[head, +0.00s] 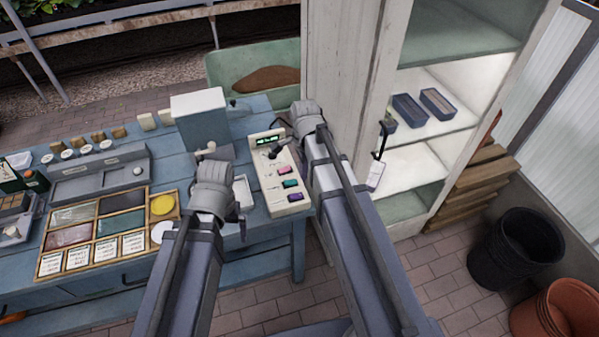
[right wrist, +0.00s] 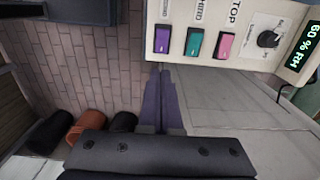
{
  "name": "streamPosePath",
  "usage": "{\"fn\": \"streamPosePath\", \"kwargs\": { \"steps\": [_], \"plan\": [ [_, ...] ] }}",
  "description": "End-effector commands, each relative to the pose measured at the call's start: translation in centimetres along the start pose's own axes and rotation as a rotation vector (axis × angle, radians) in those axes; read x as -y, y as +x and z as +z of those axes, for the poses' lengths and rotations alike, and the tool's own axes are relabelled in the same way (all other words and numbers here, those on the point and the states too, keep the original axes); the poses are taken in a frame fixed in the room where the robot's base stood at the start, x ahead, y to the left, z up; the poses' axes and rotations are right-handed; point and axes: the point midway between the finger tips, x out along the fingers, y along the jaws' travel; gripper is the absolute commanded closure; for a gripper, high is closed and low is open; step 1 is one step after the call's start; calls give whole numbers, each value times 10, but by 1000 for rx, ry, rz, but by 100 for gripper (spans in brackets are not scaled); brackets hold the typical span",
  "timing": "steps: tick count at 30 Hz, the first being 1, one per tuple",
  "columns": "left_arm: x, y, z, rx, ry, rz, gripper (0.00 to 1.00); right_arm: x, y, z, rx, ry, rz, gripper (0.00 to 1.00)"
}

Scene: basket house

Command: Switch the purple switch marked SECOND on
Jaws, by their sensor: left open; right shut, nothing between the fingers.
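The purple switch (head: 295,197) is at the near end of a cream control panel (head: 266,185) on the blue bench; it also shows in the right wrist view (right wrist: 163,39). My left gripper (head: 238,221) is open and empty, left of the panel.
The panel has a dark knob (right wrist: 268,39) and a lit green display (head: 268,141). A white cabinet (head: 345,60) stands close on the right. A grey-white box device (head: 200,115) and a sorting tray (head: 105,220) are on the bench. Black and terracotta pots stand on the floor at right.

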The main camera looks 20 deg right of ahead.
Motion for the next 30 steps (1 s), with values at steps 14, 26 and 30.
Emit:
{"fn": "streamPosePath", "kwargs": {
  "steps": [14,26,30],
  "plan": [
    [5,-55,3,0,2,0,0,0,-56,-11,0,0,0,100],
    [5,-54,3,0,2,0,0,0,-54,-11,0,0,0,100],
    [5,-54,3,0,2,0,0,-1,-54,-9,0,-12,0,100]
  ]
}}
